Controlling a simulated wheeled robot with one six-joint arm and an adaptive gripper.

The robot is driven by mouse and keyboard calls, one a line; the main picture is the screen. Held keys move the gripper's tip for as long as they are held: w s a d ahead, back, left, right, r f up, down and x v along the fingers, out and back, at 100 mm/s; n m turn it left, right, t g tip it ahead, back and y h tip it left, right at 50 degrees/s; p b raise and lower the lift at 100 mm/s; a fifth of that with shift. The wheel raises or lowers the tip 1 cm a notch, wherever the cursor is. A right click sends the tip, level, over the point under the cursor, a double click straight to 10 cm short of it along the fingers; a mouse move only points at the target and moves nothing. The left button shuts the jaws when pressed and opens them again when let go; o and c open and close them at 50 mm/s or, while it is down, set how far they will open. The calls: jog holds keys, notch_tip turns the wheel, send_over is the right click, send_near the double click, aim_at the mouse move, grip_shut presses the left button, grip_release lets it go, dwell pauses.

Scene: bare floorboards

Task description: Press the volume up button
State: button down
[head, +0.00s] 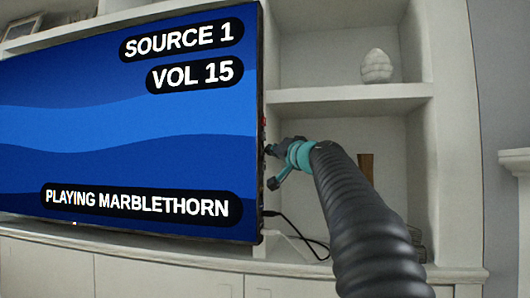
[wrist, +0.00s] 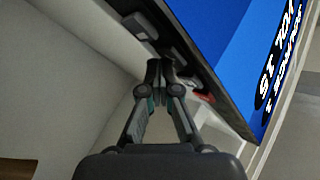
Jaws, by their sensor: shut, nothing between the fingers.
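The television (head: 120,130) shows SOURCE 1, VOL 15 and PLAYING MARBLETHORN on a blue screen. My gripper (head: 271,150) is at its right side edge, around mid-height. In the wrist view my gripper (wrist: 161,64) is shut and empty, its tips close to the side of the television (wrist: 215,60). A grey block-like button (wrist: 138,24) and another raised grey piece (wrist: 176,47) sit on that side, just beyond the tips. A red part (wrist: 204,97) shows right of the fingers. I cannot read which is volume up, nor tell whether the tips touch anything.
White shelving (head: 350,98) surrounds the television, with a pale ornament (head: 377,66) on the upper shelf. A brown object (head: 366,166) stands in the lower compartment behind my arm. A black cable (head: 300,232) runs from the television's lower right edge.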

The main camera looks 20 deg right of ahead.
jog(key=shift+d, duration=0.1)
jog(key=shift+s+d+b, duration=0.35)
jog(key=shift+s+d, duration=0.15)
jog(key=shift+d, duration=0.05)
dwell(0.3)
jog(key=s+d, duration=0.1)
jog(key=d, duration=0.1)
jog(key=s+d+b, duration=0.1)
jog(key=s+d, duration=0.1)
dwell(0.4)
dwell(2.1)
